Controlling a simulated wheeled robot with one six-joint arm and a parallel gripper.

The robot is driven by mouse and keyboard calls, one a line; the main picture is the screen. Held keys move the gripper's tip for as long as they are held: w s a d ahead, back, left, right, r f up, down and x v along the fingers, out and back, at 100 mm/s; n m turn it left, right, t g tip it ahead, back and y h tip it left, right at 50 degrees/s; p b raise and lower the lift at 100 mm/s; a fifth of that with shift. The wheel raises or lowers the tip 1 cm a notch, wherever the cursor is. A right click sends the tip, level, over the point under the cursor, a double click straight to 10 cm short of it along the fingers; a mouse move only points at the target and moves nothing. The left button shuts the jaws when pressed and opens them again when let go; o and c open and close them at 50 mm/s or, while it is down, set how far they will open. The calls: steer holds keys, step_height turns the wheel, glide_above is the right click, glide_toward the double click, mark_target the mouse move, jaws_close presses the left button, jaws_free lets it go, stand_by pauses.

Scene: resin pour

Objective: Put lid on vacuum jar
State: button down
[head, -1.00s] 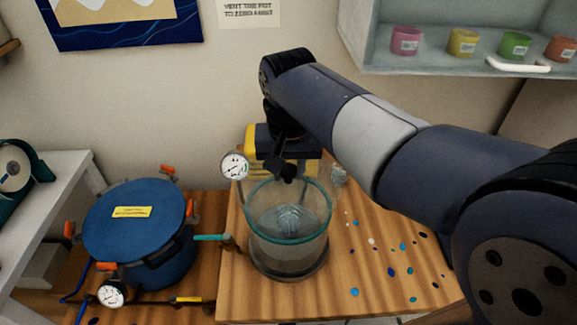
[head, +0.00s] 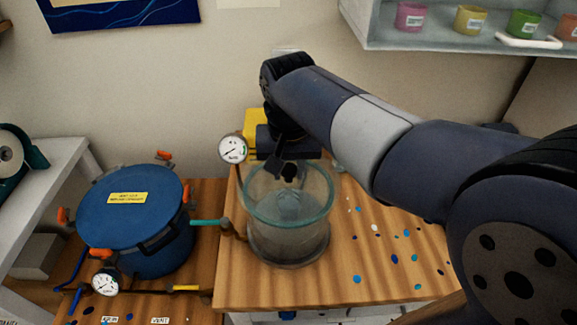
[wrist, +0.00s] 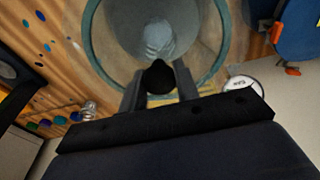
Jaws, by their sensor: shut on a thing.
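The vacuum jar (head: 289,243) is a clear glass cylinder with a teal rim, standing upright on the wooden bench with a pale shape inside. Its rim also shows in the wrist view (wrist: 92,52). My gripper (head: 283,170) is over the back part of the jar mouth. In the wrist view my gripper (wrist: 158,88) is shut on a black knob (wrist: 158,76), which I take for the knob of a clear lid. The lid's disc is hard to tell from the jar glass, so I cannot tell whether it touches the rim.
A blue pot (head: 134,215) with orange clamps stands left of the jar, joined by a teal-handled valve (head: 207,222). A round gauge (head: 232,149) rises at the jar's back left. Paint drops spot the bench (head: 372,262) to the right. A shelf (head: 440,38) with coloured tubs is above.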

mark_target(289, 168)
steer(key=shift+f+b, duration=0.3)
steer(key=shift+f, duration=0.2)
steer(key=c, duration=1)
jaws_free()
step_height(289, 168, up, 8)
steer(key=p, duration=0.7)
steer(key=shift+r, duration=0.1)
steer(key=shift+f, duration=0.2)
step_height(289, 168, down, 8)
steer(key=b, duration=0.7)
steer(key=shift+r, duration=0.25)
